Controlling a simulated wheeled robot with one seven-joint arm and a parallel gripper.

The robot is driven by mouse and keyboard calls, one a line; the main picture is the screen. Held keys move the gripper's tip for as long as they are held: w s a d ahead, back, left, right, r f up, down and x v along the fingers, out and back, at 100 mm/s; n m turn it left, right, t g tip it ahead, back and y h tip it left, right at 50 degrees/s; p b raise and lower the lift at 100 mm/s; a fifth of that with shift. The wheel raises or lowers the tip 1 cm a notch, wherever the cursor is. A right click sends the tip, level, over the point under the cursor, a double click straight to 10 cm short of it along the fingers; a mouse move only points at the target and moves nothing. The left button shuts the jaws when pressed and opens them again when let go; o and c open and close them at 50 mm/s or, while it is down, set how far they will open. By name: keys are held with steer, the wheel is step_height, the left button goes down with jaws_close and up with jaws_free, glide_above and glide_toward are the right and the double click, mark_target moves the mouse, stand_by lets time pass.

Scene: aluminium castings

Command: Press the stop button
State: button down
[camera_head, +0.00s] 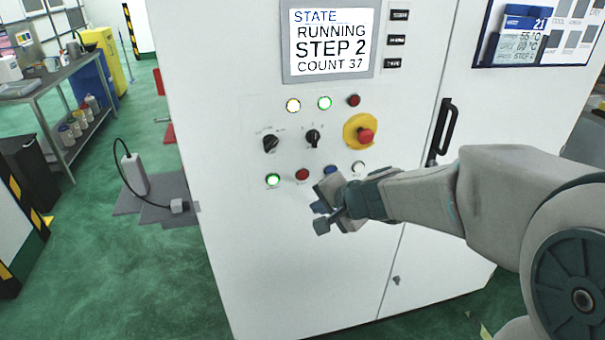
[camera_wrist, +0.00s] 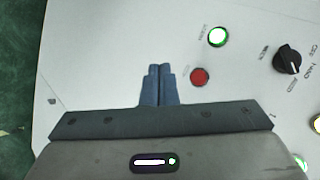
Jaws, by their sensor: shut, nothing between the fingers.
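The red stop button (camera_head: 302,175) sits in the lower row of controls on the white cabinet, just right of a lit green button (camera_head: 273,180). In the wrist view the red button (camera_wrist: 200,77) is to the right of my fingertips, with the lit green button (camera_wrist: 217,36) above it. My gripper (camera_head: 319,207) is in front of the panel, below and right of the red button and apart from it. Its blue fingers (camera_wrist: 158,72) are together and empty. The button's label is too small to read for certain.
The screen (camera_head: 331,40) reads RUNNING, STEP 2, COUNT 37. A red emergency button on a yellow base (camera_head: 352,127), black rotary knobs (camera_head: 313,139), a blue button (camera_head: 330,169) and a white button (camera_head: 358,167) are nearby. A black door handle (camera_head: 441,130) is to the right.

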mark_target(302, 175)
steer(key=shift+w+a+p, duration=0.3)
steer(key=shift+w+a, duration=0.1)
steer(key=shift+w, duration=1)
steer(key=shift+w+a+p, duration=0.3)
steer(key=shift+w+a, duration=0.1)
steer(key=shift+w, duration=1)
steer(key=shift+w+a+p, duration=0.3)
steer(key=shift+w+a, duration=0.1)
steer(key=shift+w, duration=1)
steer(key=shift+w+a, duration=0.1)
steer(key=shift+w, duration=0.3)
steer(key=shift+w+a, duration=0.15)
steer(key=shift+w, duration=0.25)
steer(key=shift+s+b, duration=0.1)
steer(key=shift+b, duration=0.2)
steer(key=shift+s+d+b, duration=0.25)
steer(key=shift+s+b, duration=0.1)
steer(key=shift+s, duration=0.35)
